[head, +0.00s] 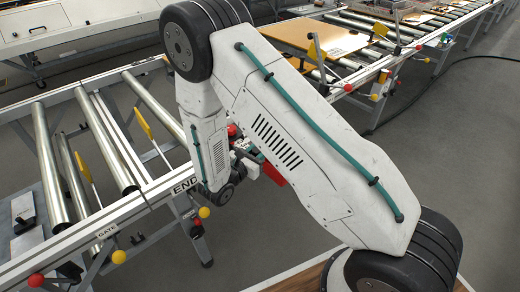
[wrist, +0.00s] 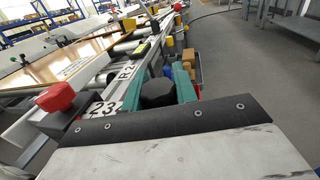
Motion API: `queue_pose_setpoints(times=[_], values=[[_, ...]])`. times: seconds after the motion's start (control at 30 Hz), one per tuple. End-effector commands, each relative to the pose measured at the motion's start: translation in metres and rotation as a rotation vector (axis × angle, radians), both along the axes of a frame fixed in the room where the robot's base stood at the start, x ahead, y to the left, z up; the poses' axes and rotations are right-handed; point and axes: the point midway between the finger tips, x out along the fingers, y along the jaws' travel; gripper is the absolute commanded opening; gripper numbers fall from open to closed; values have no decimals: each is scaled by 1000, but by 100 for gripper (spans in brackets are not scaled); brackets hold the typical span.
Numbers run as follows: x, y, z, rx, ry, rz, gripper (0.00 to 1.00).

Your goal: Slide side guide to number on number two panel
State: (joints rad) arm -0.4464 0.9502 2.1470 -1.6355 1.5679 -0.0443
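In the wrist view my gripper (wrist: 160,82) shows two green fingers standing apart. A black many-sided block sits low between them; I cannot tell whether it is part of my gripper. A rail (wrist: 100,110) with scale numbers, 2, 3 and 4, runs by the left finger, with an "R 2" label further along. A red knob (wrist: 55,97) stands left of the fingers, apart from them. In the head view my arm hides most of my gripper near the conveyor's END label (head: 185,185). I cannot make out which part is the side guide.
In the head view a roller conveyor (head: 100,125) with yellow paddles fills the left. Another conveyor line with a brown panel (head: 312,35) runs at the upper right. Grey floor (head: 440,130) is open at right. The wrist view shows bins (wrist: 190,60) beyond the fingers.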

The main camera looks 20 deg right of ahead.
Motion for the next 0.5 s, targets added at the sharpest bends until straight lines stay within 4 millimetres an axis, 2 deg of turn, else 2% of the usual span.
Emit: queue_pose_setpoints(times=[0.23,0.47,0.5], values=[[19,7,0,1,-2,0,0],[19,7,0,0,-1,0,0],[19,7,0,0,-1,1,40]])
